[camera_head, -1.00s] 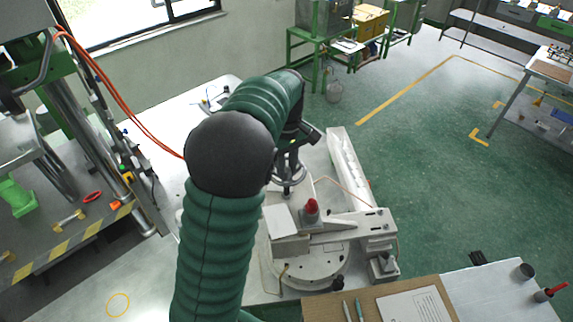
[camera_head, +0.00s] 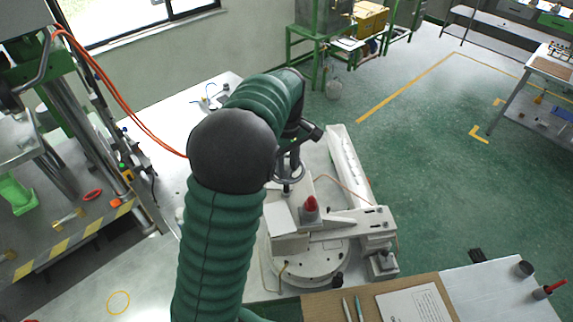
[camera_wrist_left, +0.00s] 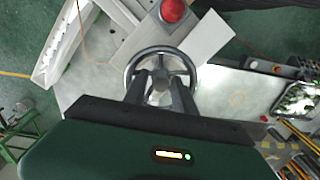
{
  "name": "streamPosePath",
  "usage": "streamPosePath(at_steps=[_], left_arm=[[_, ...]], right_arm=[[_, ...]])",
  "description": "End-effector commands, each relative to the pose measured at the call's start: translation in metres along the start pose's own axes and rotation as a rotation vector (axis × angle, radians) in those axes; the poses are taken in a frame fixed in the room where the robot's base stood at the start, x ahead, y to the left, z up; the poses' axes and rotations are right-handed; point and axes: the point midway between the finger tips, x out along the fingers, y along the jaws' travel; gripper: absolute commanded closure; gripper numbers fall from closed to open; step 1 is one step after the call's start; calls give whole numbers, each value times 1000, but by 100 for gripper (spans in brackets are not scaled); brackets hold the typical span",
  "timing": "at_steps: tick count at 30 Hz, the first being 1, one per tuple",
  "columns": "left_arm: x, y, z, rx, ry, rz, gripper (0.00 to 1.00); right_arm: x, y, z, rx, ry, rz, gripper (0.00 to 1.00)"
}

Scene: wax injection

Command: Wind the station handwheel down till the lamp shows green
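The station handwheel (camera_wrist_left: 160,49) has a dark round rim and spokes, and sits at the middle of the left wrist view. My left gripper (camera_wrist_left: 161,88) reaches over it, its two fingers closed in on either side of the hub. In the head view, my left gripper (camera_head: 290,163) is partly hidden by its own arm. The handwheel (camera_head: 293,179) shows there only in part. The station lamp (camera_head: 311,204) is a red dome beside the wheel, and also shows red in the left wrist view (camera_wrist_left: 172,10). My right gripper is in neither view.
The white station has a round base (camera_head: 312,268) and a long pale channel (camera_head: 345,165) behind it. A board with a paper and pens (camera_head: 415,303) lies in front. A press with orange hoses (camera_head: 110,95) stands at left. The green floor at right is open.

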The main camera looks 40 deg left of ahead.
Motion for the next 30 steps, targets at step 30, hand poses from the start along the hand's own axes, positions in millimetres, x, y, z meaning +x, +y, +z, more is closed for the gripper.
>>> streamPosePath(at_steps=[30], left_arm=[[-168, 2, -1, 0, 0, -1, 68]], right_arm=[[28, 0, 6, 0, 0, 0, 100]])
